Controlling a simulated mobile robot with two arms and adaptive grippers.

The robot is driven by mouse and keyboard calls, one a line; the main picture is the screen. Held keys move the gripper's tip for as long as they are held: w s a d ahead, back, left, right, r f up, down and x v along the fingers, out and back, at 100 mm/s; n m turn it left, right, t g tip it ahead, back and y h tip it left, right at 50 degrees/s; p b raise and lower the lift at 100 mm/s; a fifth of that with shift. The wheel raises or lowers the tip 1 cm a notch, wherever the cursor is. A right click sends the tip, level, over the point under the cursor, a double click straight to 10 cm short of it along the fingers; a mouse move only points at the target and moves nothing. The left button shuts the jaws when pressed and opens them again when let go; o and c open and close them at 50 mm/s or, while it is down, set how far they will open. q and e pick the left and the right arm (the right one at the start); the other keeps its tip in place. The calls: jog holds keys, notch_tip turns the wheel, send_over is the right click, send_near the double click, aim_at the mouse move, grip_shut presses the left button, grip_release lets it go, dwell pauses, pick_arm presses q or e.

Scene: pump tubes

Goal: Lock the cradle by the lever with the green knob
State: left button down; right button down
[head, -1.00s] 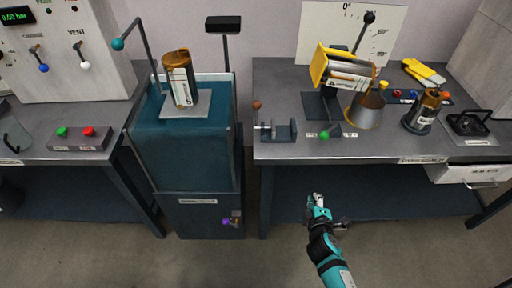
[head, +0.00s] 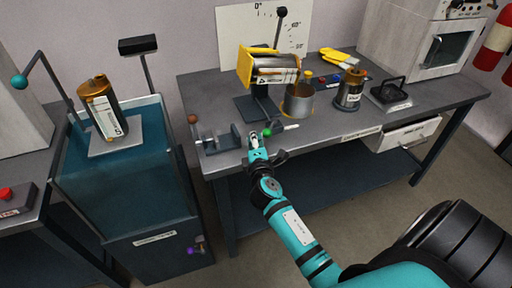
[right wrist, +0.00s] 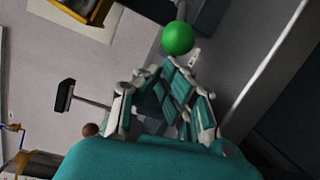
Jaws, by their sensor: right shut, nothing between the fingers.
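The green knob (head: 267,132) is at the front edge of the right bench, below the cradle stand. It also shows large in the right wrist view (right wrist: 178,38), just beyond my fingertips. My right gripper (head: 257,143) is shut and empty, its tips close beside the knob; I cannot tell if they touch it. The yellow cradle (head: 243,66) sits tilted on its stand and holds a metal canister (head: 275,68) lying nearly level. The lever behind the knob is mostly hidden. My left gripper is not in view.
A small vise (head: 218,140) stands left of the knob. A teal tank (head: 125,180) stands left of the bench across a gap.

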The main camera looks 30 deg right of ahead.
jog(key=shift+w+d, duration=0.15)
jog(key=shift+w, duration=0.15)
jog(key=shift+s+y, duration=0.15)
jog(key=shift+y, duration=0.15)
jog(key=shift+s+d+n+t+y+p, duration=0.1)
jog(key=shift+s+n+t+y+p, duration=0.2)
jog(key=shift+n+p, duration=0.1)
